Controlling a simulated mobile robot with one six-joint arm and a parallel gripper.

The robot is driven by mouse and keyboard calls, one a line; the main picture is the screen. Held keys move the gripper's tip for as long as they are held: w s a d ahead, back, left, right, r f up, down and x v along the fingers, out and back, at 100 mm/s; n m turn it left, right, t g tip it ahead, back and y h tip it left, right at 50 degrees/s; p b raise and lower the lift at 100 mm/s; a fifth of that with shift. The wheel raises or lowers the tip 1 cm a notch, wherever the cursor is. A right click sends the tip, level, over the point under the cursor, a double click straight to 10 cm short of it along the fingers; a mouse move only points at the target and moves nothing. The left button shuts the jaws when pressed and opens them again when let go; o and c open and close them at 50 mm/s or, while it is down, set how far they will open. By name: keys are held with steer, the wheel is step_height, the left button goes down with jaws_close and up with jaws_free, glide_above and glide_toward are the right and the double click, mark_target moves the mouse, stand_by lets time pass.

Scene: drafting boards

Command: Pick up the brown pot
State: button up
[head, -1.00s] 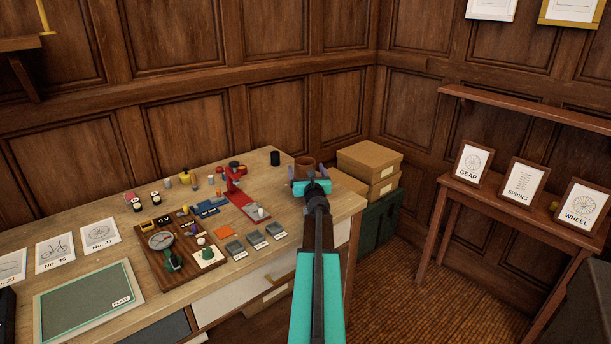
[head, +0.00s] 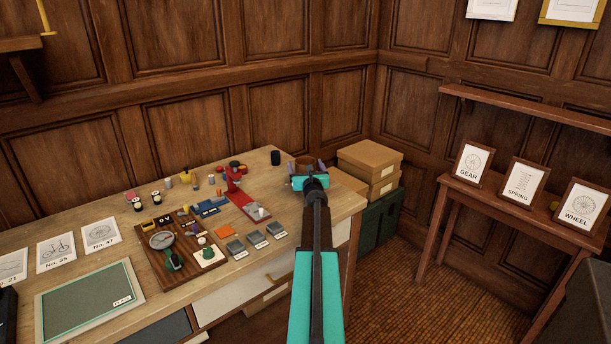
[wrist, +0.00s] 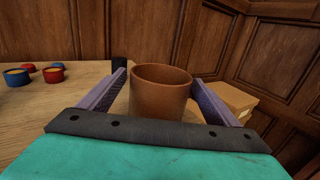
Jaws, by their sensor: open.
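The brown pot (wrist: 160,92) is a round, open-topped terracotta-coloured cup standing upright on the wooden desk. In the wrist view it sits between the two purple fingers of my gripper (wrist: 160,98), which are open, with a gap visible on each side of the pot. Its lower part is hidden behind the dark gripper bar. In the head view the pot (head: 305,163) shows at the desk's far right corner, its lower part hidden by my gripper (head: 308,176).
A black cylinder (head: 275,158) stands left of the pot. A red stand (head: 240,195) and several small pots and tools cover the desk (head: 300,225) further left. Cardboard boxes (head: 368,160) are stacked beyond the desk's right end, near the panelled wall.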

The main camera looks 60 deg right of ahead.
steer(key=c, duration=1.4)
steer(key=shift+o, duration=0.2)
steer(key=shift+r, duration=0.15)
steer(key=shift+r+p, duration=0.35)
steer(key=shift+r, duration=0.45)
steer(key=shift+r+p, duration=0.4)
steer(key=shift+r, duration=0.5)
steer(key=s+d+v, duration=0.1)
steer(key=v, duration=0.7)
steer(key=s+d+r+v, duration=0.1)
steer(key=v, duration=0.6)
steer(key=shift+s+r, duration=0.2)
steer(key=shift+s, duration=0.35)
steer(key=shift+a, duration=0.15)
